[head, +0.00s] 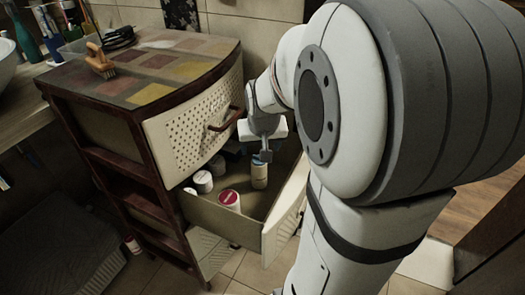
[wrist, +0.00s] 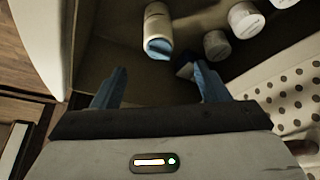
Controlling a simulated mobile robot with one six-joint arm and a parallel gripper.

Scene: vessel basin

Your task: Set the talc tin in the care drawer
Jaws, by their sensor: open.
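A cream cylinder with a blue end, which looks like the talc tin (head: 259,176), stands inside the open drawer (head: 222,217), near its far right corner. It also shows in the wrist view (wrist: 157,22), just beyond my fingertips. No label can be read, so I cannot be sure which container is the talc. My gripper (head: 264,155) is over the drawer, directly above the cream cylinder. In the wrist view my gripper (wrist: 158,80) has its two blue fingers spread with nothing between them.
White jars (head: 203,182) and a red-lidded container (head: 229,199) also stand in the drawer. The closed perforated drawer front (head: 195,122) with its brown handle (head: 226,119) is just above. A brush (head: 100,62) lies on the tiled cabinet top.

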